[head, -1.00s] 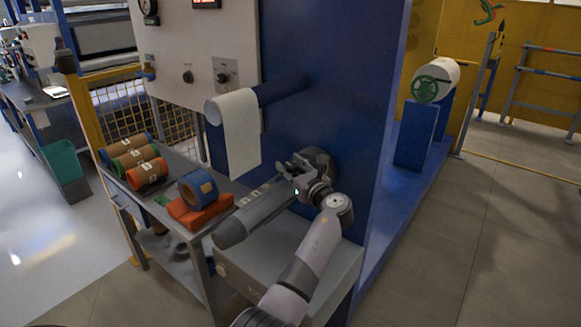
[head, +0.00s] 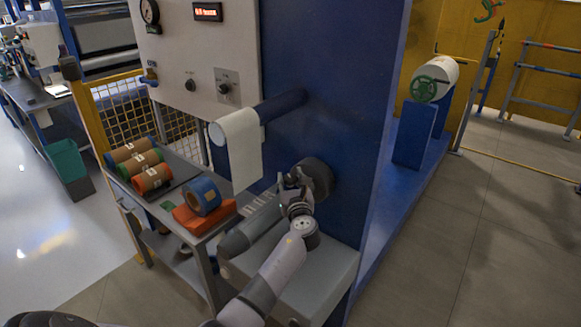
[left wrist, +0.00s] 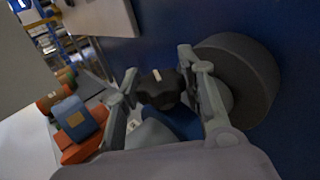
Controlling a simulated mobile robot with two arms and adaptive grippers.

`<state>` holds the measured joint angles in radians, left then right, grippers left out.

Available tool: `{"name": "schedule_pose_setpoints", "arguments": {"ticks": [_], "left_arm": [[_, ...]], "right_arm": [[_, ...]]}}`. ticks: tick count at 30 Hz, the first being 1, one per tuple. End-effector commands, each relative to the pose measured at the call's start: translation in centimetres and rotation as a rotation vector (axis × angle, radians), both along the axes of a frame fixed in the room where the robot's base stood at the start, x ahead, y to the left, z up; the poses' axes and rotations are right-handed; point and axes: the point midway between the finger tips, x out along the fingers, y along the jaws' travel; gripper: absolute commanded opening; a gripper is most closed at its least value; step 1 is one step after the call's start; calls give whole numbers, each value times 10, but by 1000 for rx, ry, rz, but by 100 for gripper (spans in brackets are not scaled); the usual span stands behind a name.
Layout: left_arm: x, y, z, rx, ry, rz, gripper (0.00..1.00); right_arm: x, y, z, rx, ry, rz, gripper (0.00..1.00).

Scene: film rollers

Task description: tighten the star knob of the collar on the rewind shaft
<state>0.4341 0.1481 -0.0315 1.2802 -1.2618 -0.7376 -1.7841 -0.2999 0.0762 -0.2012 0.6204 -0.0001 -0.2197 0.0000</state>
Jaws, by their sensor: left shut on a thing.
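The black star knob (left wrist: 160,92), with a pale mark on top, sits between the fingers of my left gripper (left wrist: 158,72) in the left wrist view. The gripper is shut on it. In the head view my left gripper (head: 291,179) is at the rewind shaft (head: 250,228), a grey bar with a tapered end, and hides the knob. A large dark round hub (head: 318,176) stands on the blue panel just behind; it also shows in the left wrist view (left wrist: 250,75). The collar is mostly hidden by the fingers. My right gripper is not in view.
A blue shaft (head: 280,106) with a hanging white web (head: 246,155) is above my left gripper. A cart (head: 160,205) at the left holds several rolls and a blue roll (head: 202,196) on an orange block (head: 184,219). The floor at the right is clear.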

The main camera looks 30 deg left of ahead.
Motion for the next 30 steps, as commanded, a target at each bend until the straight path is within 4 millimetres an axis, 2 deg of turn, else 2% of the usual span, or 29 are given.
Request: {"name": "schedule_pose_setpoints", "arguments": {"ticks": [1,9,18,30], "left_arm": [[-1,2,7,5,2,-35,8],[0,1,3,4,0,-211,8],[0,1,1,1,-3,-309,8],[0,1,1,0,-5,-323,8]], "right_arm": [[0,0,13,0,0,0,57],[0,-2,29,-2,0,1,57],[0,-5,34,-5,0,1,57],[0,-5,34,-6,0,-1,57]]}}
